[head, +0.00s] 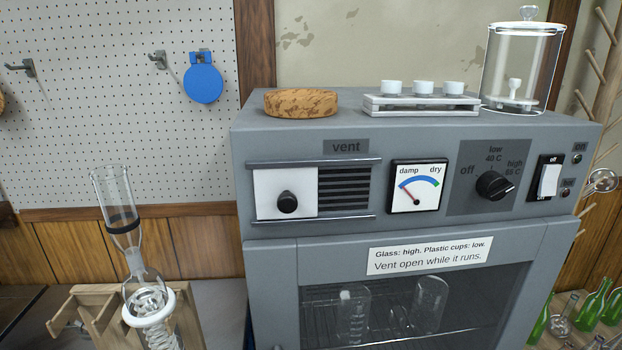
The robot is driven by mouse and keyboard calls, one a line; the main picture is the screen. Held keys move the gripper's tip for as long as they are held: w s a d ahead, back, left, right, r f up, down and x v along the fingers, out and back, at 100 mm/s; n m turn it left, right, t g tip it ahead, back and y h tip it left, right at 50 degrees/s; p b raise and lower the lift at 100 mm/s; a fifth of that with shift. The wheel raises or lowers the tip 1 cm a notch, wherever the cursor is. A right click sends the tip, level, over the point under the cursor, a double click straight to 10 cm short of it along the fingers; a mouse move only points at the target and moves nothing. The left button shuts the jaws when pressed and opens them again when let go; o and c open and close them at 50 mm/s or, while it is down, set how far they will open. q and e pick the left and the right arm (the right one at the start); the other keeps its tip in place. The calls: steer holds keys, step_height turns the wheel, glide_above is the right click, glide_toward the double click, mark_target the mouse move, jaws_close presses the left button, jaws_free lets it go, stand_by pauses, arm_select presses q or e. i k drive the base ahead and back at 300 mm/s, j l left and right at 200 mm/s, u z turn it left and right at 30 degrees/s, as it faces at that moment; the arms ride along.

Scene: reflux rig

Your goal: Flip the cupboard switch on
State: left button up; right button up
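The cupboard (270,150) is a grey drying cabinet with a control panel across its upper front. Its switch (549,180) is a white rocker in a black frame at the panel's right end. Small "off" lettering is above the rocker, and the lettering below it is too small to read surely. Which way the rocker is tipped I cannot tell. A small lamp (577,159) beside an "on" label looks dark, and a second lamp (565,193) below it also looks dark. Neither of my grippers is in the head view.
Left of the switch are a temperature dial (494,185), a damp/dry gauge (417,186) and a vent slide (286,193) with slots showing. A cork ring (301,103), cup rack (421,104) and glass jar (522,66) stand on top. Glassware (122,215) stands at left, green bottles (592,305) lower right.

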mark_target(547, 185)
steer(key=z, duration=1.25)
